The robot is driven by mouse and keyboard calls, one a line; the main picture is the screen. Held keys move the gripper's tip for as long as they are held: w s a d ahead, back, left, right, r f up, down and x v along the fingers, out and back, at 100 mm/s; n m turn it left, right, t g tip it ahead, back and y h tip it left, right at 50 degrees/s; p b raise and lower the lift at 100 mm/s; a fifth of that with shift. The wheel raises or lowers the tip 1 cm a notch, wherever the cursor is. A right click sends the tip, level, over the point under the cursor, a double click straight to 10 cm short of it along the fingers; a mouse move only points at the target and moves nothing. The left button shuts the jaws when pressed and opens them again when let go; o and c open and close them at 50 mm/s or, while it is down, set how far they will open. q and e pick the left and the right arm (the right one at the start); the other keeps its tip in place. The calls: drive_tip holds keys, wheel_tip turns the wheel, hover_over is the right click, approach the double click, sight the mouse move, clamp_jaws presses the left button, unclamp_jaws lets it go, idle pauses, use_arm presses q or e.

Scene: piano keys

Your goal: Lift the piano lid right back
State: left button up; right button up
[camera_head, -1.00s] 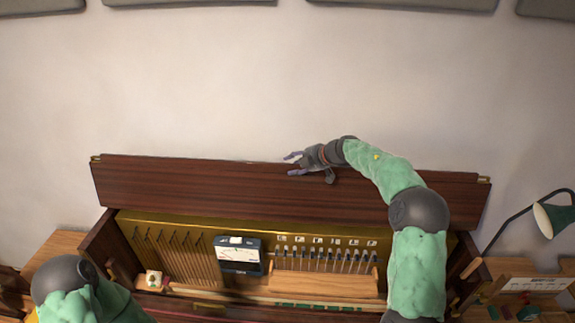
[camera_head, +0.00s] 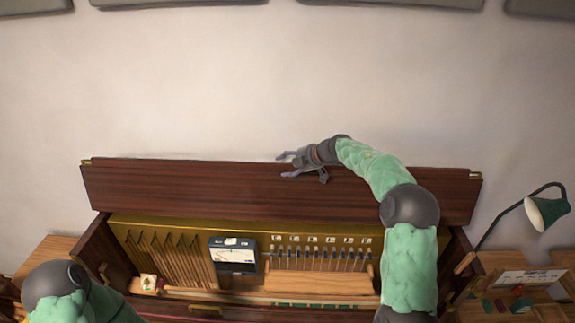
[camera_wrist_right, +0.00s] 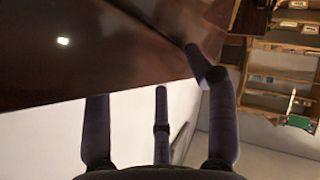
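The piano lid (camera_head: 230,188) is a long dark red-brown board, raised and standing at the back of the piano near the wall. My right gripper (camera_head: 285,164) is at the lid's upper edge, a little right of its middle. Its dark fingers (camera_wrist_right: 160,115) are spread apart in the right wrist view, with nothing held between them. The lid (camera_wrist_right: 90,50) fills the upper left there, close to or touching one finger; I cannot tell which. My left arm shows at the lower left in the head view, but its gripper is out of frame.
The open piano case shows a brass-coloured frame (camera_head: 150,221), a dark meter (camera_head: 233,255) and a wooden block (camera_head: 318,282). A green lamp (camera_head: 546,211) stands on a side table at the right. The wall (camera_head: 200,90) is close behind the lid.

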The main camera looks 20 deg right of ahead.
drive_tip(key=shift+s+f, duration=0.2)
drive_tip(key=shift+f, duration=0.35)
drive_tip(key=shift+s+d+r, duration=0.1)
drive_tip(key=shift+d+r, duration=0.05)
drive_tip(key=shift+r, duration=0.05)
drive_tip(key=v, duration=1.2)
drive_tip(key=shift+w+r, duration=0.3)
